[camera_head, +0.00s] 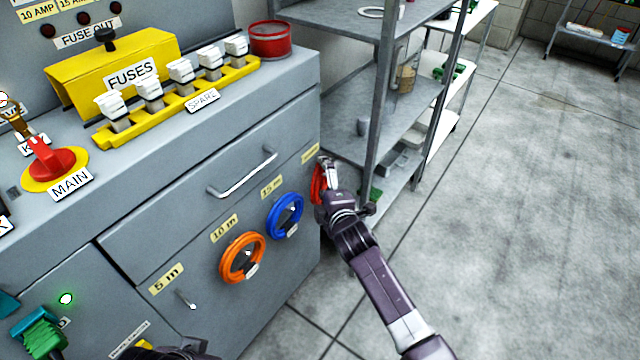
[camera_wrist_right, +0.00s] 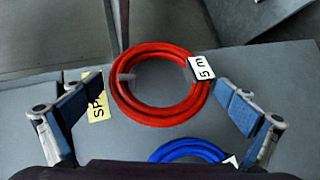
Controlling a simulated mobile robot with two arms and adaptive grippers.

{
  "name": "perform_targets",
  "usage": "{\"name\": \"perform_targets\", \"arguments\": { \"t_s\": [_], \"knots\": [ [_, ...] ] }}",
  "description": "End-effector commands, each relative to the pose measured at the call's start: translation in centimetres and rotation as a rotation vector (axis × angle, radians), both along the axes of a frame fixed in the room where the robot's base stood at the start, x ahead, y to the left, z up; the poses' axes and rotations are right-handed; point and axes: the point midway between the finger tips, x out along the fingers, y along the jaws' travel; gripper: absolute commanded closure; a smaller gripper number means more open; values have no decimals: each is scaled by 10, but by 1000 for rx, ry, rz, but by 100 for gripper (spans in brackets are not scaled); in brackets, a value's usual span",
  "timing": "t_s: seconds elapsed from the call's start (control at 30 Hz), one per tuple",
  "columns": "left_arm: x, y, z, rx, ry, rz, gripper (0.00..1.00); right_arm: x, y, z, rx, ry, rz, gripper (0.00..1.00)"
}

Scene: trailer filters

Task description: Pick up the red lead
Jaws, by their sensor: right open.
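The red lead (camera_wrist_right: 189,105) is a coiled ring with a white "5 m" tag, hanging against the grey cabinet front in the right wrist view. In the head view the red lead (camera_head: 317,184) shows only as a sliver at the cabinet's right end, mostly hidden by my gripper. My right gripper (camera_head: 323,172) is at the coil. In the right wrist view its open fingers (camera_wrist_right: 155,101) stand on either side of the coil, with visible gaps and nothing held. A dark part at the head view's bottom edge may be my left arm; its fingers cannot be made out.
A blue coil (camera_head: 285,216) and an orange coil (camera_head: 242,258) hang beside it on the cabinet front. A drawer handle (camera_head: 243,175) sticks out above them. Metal shelving (camera_head: 345,85) stands close behind my right gripper. The floor (camera_head: 500,230) at right is clear.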

Motion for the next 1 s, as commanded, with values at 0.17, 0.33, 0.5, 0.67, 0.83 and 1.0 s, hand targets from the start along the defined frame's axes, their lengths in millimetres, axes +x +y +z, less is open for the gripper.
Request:
{"name": "perform_targets", "arguments": {
  "t_s": [0.17,0.33,0.5,0.67,0.83,1.0],
  "knots": [
    [0,0,0,0,0,0,60,0,0,0,0,0,0,0],
    [0,0,0,0,0,0,60,0,0,0,0,0,0,18],
    [0,0,0,0,0,0,60,0,0,0,0,1,0,36],
    [0,0,0,0,0,0,60,0,0,1,1,-2,1,51],
    [0,0,0,0,0,0,60,0,0,1,0,-1,0,51],
    [2,0,0,0,-3,0,60,-1,-1,3,0,-1,0,51]
  ]
}}
